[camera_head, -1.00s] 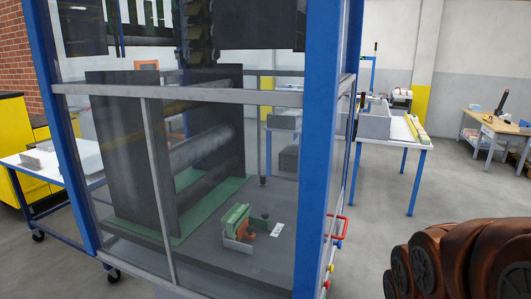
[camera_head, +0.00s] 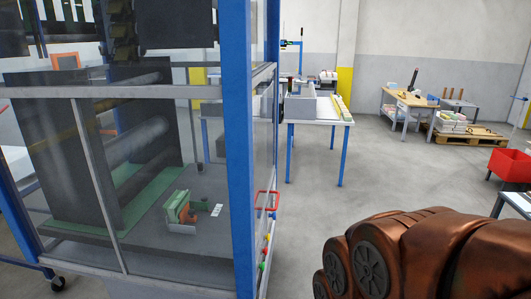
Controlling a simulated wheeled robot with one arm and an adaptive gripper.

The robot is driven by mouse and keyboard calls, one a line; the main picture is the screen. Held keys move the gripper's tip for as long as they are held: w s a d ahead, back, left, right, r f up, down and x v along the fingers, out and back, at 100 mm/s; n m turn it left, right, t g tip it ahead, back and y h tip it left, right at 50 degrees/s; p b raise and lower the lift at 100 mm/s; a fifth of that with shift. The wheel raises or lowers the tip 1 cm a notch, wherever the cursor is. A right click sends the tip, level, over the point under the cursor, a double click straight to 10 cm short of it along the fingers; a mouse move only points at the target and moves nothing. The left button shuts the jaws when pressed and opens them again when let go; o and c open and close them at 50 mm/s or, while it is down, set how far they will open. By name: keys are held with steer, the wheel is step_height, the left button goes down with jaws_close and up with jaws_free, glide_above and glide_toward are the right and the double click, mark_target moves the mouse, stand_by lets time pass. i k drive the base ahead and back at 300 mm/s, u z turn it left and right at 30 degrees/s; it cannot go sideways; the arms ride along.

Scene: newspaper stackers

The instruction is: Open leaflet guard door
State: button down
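A large machine enclosure with a blue frame (camera_head: 238,150) and clear panels fills the left of the view. Its right side is seen at a steep angle. A red handle (camera_head: 266,201) sticks out from that side, near several coloured buttons (camera_head: 264,250). I cannot tell which panel is the leaflet guard door or whether it is open. Inside are dark rollers and a small green and orange part (camera_head: 180,208). Part of my copper-coloured arm shows at the lower right, well apart from the handle. My gripper is not in view.
A table (camera_head: 318,120) with a grey bin stands behind the enclosure. A wooden workbench (camera_head: 410,100), a pallet (camera_head: 468,138) and a red bin (camera_head: 510,165) are at the back right. The grey floor (camera_head: 370,180) between them is clear.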

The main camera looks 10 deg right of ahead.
mark_target(264, 85)
steer(key=k, duration=0.95)
steer(key=z, duration=0.9)
steer(key=i, duration=1.4)
steer(key=u, duration=0.65)
steer(key=i, duration=0.45)
steer(key=k, duration=0.85)
steer(key=u, duration=0.85)
